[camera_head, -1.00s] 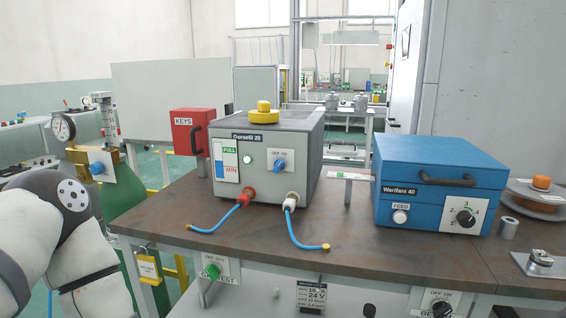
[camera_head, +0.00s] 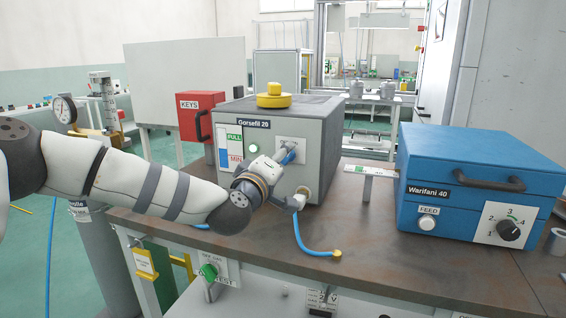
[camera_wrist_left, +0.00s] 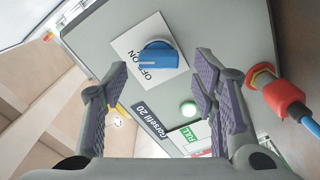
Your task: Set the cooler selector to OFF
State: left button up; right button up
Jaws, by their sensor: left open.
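The cooler, a grey box (camera_head: 320,125) labelled Gorsefil 20, stands on the bench with a yellow cap on top. Its blue selector (camera_wrist_left: 158,55) sits on a white OFF/ON plate (camera_wrist_left: 125,45) in the left wrist view. I cannot tell for sure which word the selector points to. My left gripper (camera_head: 291,172) is at the box's front face, partly covering the selector in the head view. In the left wrist view its two fingers (camera_wrist_left: 160,72) are apart and empty, one to each side below the selector, not touching it. My right gripper is out of view.
A red hose fitting (camera_wrist_left: 283,97) and a green lamp (camera_wrist_left: 188,108) are close to the fingers. A blue hose (camera_head: 300,235) hangs from the box's front onto the bench (camera_head: 385,240). A blue Warifani 40 box (camera_head: 480,160) stands to the right.

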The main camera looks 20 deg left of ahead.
pick_arm(q)
jog(key=shift+w, duration=0.65)
jog(key=shift+r, duration=0.1)
jog(key=c, duration=1.2)
jog(key=shift+o, duration=0.2)
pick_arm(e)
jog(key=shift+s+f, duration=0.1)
pick_arm(q)
jog(key=n, duration=0.3)
jog(key=n+b, duration=0.1)
jog(key=n, duration=0.2)
jog(key=f+n+b, duration=0.1)
jog(key=n, duration=0.2)
jog(key=shift+n, duration=0.3)
jog(key=shift+r+n+b, duration=0.15)
jog(key=shift+n+b, duration=0.15)
jog(key=shift+n, duration=0.8)
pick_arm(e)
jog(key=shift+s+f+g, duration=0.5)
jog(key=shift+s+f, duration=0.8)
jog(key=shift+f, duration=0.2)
